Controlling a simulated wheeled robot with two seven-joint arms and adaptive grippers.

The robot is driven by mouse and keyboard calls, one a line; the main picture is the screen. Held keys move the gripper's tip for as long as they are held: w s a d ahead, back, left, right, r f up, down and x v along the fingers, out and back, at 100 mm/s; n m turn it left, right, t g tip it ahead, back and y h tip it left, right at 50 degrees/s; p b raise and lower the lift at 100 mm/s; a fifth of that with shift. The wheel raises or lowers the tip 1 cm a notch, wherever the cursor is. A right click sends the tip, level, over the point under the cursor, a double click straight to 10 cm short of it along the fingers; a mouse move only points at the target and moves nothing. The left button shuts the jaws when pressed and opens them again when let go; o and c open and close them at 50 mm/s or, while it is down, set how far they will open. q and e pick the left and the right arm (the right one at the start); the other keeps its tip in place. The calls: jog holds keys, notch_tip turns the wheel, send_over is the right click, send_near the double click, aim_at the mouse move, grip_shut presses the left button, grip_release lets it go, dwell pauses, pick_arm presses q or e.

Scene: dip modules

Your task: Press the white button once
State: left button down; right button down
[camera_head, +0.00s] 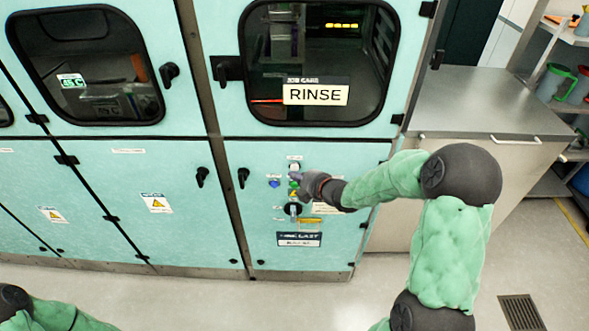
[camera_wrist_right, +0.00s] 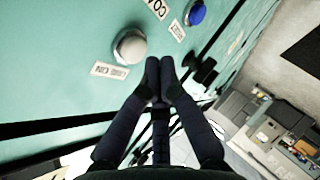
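The white button (camera_wrist_right: 130,46) is a round, domed knob on the teal panel, upper left of my fingertips in the right wrist view. In the head view it shows small, near the top of the control cluster (camera_head: 294,166). My right gripper (camera_wrist_right: 160,68) has its two dark fingers together, with nothing between them. The tips appear beside the button, apart from it in the picture; their depth to the panel is hard to judge. In the head view the right gripper (camera_head: 298,180) covers part of the controls. My left gripper is out of view.
A blue button (camera_wrist_right: 195,14) is close by; it also shows in the head view (camera_head: 274,183). A green button (camera_head: 293,185) and a lower switch (camera_head: 293,209) share the panel. The RINSE window (camera_head: 316,94) is above. A metal counter (camera_head: 490,105) stands right.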

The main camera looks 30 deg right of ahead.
jog(key=shift+w+d, duration=0.2)
jog(key=shift+w, duration=0.15)
jog(key=shift+w+d, duration=0.25)
jog(key=shift+w, duration=0.1)
dwell(1.1)
jog(key=shift+s, duration=0.1)
jog(key=shift+s+a+b, duration=0.45)
jog(key=shift+s+b, duration=0.1)
jog(key=shift+s, duration=0.05)
jog(key=shift+s, duration=0.1)
jog(key=s+a, duration=0.1)
jog(key=s+b, duration=0.1)
jog(key=s+a+b, duration=0.1)
jog(key=s, duration=0.1)
jog(key=shift+a, duration=0.3)
